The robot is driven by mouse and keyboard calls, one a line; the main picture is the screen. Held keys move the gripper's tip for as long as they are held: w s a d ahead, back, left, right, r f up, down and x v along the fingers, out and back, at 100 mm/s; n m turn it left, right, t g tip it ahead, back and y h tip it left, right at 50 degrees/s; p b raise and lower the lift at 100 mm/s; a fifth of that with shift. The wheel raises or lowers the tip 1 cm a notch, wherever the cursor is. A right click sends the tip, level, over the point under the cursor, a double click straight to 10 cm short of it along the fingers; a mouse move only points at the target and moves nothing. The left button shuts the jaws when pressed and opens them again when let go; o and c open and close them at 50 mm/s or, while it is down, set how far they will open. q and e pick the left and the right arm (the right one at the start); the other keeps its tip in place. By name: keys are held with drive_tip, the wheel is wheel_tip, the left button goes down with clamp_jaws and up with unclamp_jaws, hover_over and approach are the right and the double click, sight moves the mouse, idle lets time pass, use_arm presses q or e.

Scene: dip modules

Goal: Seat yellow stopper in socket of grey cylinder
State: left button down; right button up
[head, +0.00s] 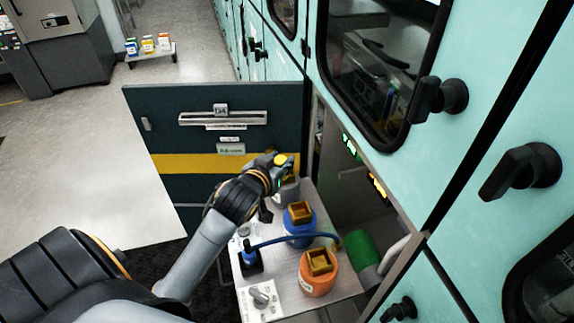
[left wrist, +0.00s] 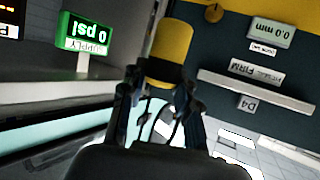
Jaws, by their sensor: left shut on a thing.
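The yellow stopper (head: 280,160) is at the tip of my left gripper (head: 274,170), above the far end of the small work shelf. The left wrist view shows the stopper (left wrist: 171,42) between the two dark fingers of my left gripper (left wrist: 160,82), which is shut on it. The grey cylinder (head: 288,190) stands on the shelf just below the stopper, partly hidden by the gripper. Its socket is mostly covered, and I cannot tell whether the stopper touches it. My right gripper is not in view.
A blue cylinder (head: 299,229) and an orange cylinder (head: 319,277), both with square brass-coloured sockets, stand nearer on the shelf (head: 342,285). A blue hose (head: 290,237) crosses between them. A dark panel with a yellow stripe (head: 190,163) is behind; teal cabinets (head: 400,165) are at right.

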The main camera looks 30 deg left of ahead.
sight(278, 157)
use_arm(q)
drive_tip(key=w, duration=0.1)
drive_tip(key=w+a+f, duration=0.1)
drive_tip(key=w+a, duration=0.1)
drive_tip(key=shift+w+f, duration=0.3)
drive_tip(key=shift+w, duration=0.05)
drive_tip(key=w+a+f, duration=0.1)
drive_tip(key=f, duration=0.2)
drive_tip(key=w+a+f, duration=0.1)
drive_tip(key=w+f, duration=0.1)
drive_tip(key=f, duration=0.1)
drive_tip(key=w+f+p, duration=0.1)
drive_tip(key=w+f, duration=0.1)
drive_tip(key=f, duration=0.1)
drive_tip(key=shift+w+a, duration=0.2)
drive_tip(key=shift+a, duration=0.2)
drive_tip(key=shift+f, duration=0.4)
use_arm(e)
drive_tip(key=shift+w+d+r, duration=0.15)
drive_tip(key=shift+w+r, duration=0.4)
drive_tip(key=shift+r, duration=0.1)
use_arm(q)
drive_tip(key=shift+f, duration=0.15)
drive_tip(key=c, duration=1)
unclamp_jaws()
